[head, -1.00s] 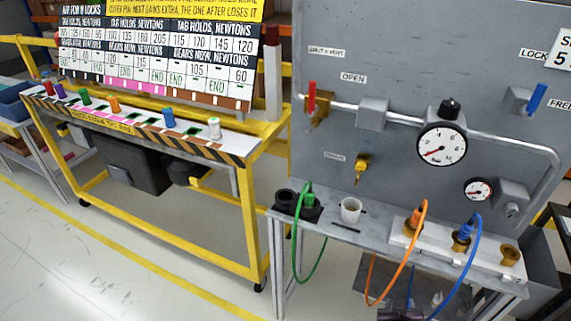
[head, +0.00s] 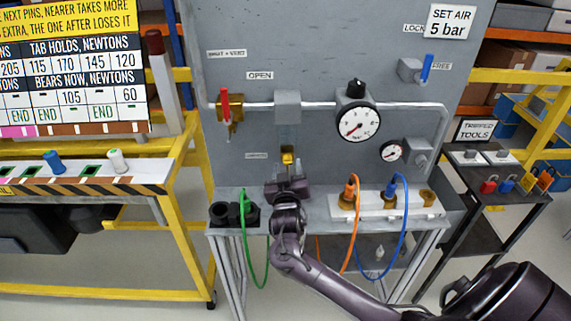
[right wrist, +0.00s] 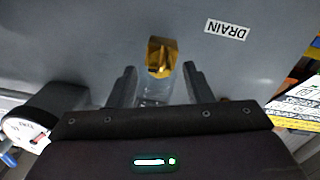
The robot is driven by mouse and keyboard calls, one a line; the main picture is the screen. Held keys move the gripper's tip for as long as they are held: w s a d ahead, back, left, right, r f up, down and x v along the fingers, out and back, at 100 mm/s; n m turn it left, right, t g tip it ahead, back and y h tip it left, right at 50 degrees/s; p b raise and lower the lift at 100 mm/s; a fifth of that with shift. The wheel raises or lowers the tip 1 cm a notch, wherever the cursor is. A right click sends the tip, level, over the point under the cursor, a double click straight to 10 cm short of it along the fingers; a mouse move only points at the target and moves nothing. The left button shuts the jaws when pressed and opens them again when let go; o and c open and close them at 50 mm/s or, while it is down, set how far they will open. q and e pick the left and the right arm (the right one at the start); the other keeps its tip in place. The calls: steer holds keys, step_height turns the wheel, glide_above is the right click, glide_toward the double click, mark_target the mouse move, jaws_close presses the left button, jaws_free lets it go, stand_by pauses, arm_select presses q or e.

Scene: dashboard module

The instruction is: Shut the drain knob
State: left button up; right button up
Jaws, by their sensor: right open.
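The brass-yellow drain knob (head: 287,158) sticks out of the grey panel (head: 310,50), low and left of the gauges. In the right wrist view the knob (right wrist: 161,56) shows beside the DRAIN label (right wrist: 227,29). My right gripper (head: 288,174) is just in front of and below the knob in the head view. In the right wrist view its two fingers (right wrist: 160,76) are spread apart, with the knob centred between and slightly beyond the tips. No contact with the knob is visible. My left gripper is not in view.
A red lever (head: 225,103), a large gauge (head: 357,122) and a blue lever (head: 428,68) are on the panel. On the ledge below, a green hose (head: 244,225) is left of my arm; orange (head: 355,225) and blue (head: 404,215) hoses are right of it.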

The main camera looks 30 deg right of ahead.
steer(key=shift+w+d, duration=0.35)
steer(key=shift+w, duration=0.2)
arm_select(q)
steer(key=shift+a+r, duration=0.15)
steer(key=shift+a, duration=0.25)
arm_select(e)
steer(key=c, duration=1)
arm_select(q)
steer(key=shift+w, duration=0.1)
